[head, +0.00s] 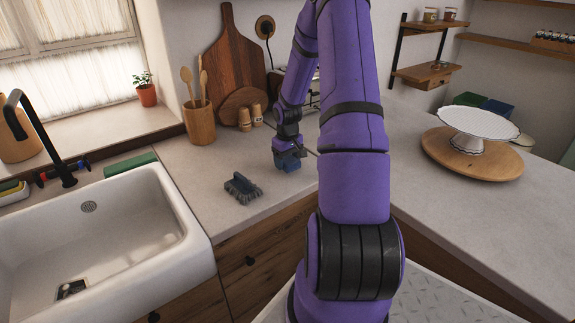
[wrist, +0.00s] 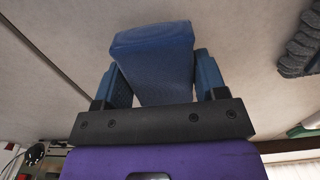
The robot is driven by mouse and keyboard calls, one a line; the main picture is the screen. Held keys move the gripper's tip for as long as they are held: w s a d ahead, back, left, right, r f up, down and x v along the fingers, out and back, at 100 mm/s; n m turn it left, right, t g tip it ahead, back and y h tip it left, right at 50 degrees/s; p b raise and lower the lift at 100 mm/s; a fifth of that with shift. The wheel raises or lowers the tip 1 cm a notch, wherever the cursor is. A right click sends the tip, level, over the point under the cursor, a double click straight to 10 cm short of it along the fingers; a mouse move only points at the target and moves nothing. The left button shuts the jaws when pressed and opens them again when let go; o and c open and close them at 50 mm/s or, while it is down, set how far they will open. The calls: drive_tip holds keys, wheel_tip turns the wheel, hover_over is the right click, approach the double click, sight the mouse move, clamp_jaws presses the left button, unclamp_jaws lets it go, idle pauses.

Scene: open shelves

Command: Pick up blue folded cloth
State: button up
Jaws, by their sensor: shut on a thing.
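The blue folded cloth (wrist: 155,48) is a compact block between the two blue fingers of my gripper (wrist: 160,72) in the wrist view. The fingers press on it from both sides, and its end sticks out past them. There the cloth and the fingers blend into one blue shape, so I cannot tell whether the cloth touches the counter.
A white sink (head: 190,235) is at the left. Wooden shakers (head: 244,119) and a utensil pot (head: 199,122) stand behind. A cake stand (head: 478,124) is at the right.

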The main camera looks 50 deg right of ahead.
drive_tip(key=shift+r, duration=0.8)
drive_tip(key=s+a+r, duration=0.1)
drive_tip(key=s+a, duration=0.8)
drive_tip(key=s, duration=0.4)
drive_tip(key=shift+s+r, duration=0.15)
drive_tip(key=shift+s, duration=0.05)
